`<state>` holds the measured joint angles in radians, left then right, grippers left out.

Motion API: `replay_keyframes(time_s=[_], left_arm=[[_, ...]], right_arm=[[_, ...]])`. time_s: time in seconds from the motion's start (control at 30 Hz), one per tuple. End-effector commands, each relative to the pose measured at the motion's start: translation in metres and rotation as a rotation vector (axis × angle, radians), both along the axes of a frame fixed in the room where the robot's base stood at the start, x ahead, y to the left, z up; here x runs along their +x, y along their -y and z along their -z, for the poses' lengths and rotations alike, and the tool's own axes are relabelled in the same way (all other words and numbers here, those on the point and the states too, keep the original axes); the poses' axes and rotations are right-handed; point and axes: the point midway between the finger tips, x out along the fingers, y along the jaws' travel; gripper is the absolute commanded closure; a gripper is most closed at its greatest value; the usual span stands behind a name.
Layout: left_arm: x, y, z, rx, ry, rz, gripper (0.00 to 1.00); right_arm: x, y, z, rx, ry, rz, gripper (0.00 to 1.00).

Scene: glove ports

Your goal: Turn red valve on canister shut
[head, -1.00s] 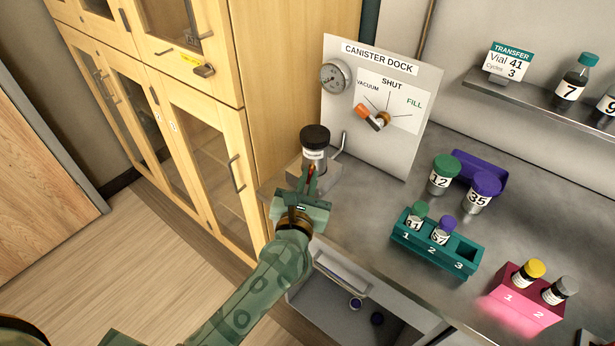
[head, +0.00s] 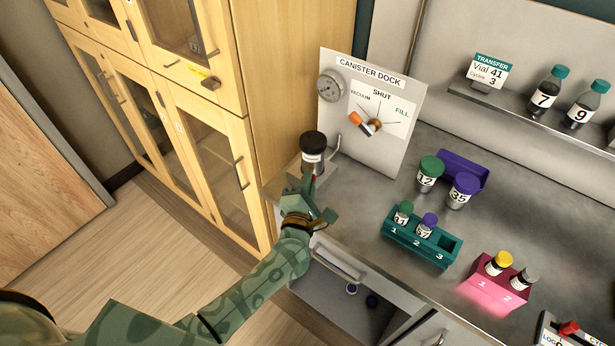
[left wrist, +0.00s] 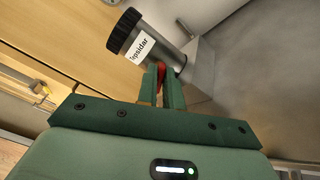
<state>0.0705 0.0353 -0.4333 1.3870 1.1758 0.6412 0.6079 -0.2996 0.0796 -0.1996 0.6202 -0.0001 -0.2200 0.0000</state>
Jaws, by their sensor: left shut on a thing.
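The canister (head: 313,158), grey with a black lid and a white label, stands upright on a block at the counter's left end. In the left wrist view the canister (left wrist: 150,44) appears tilted. Its red valve (left wrist: 161,70) shows between the fingers of my left gripper (left wrist: 161,86). In the head view the left gripper (head: 308,188) is at the canister's near side, shut on the valve, which it mostly hides. How far the valve is turned cannot be told. My right gripper is not in view.
The canister dock panel (head: 400,150) stands behind, its orange-handled lever (head: 358,120) pointing toward VACUUM. A teal rack (head: 440,246) and a pink rack (head: 505,295) hold vials. Larger vials (head: 429,174) stand behind. An open drawer (head: 330,285) lies below the counter edge; wooden cabinets (head: 200,110) stand left.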

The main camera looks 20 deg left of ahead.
Motion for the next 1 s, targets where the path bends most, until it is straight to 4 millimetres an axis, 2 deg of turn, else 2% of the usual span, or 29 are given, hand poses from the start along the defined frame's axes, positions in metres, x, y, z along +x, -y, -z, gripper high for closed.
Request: replay_keyframes(time_s=[0.1, 0.5, 1.0], left_arm=[[0.000, 0.001, -0.003, 0.102, -0.012, 0.000, 1.00], [0.000, 0.001, 0.000, 0.372, -0.040, 0.001, 1.00], [0.000, 0.001, 0.002, 0.463, -0.049, 0.001, 1.00]], right_arm=[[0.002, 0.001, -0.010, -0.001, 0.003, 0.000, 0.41], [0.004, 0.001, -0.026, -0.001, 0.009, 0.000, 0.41], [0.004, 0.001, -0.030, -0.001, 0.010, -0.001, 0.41]])
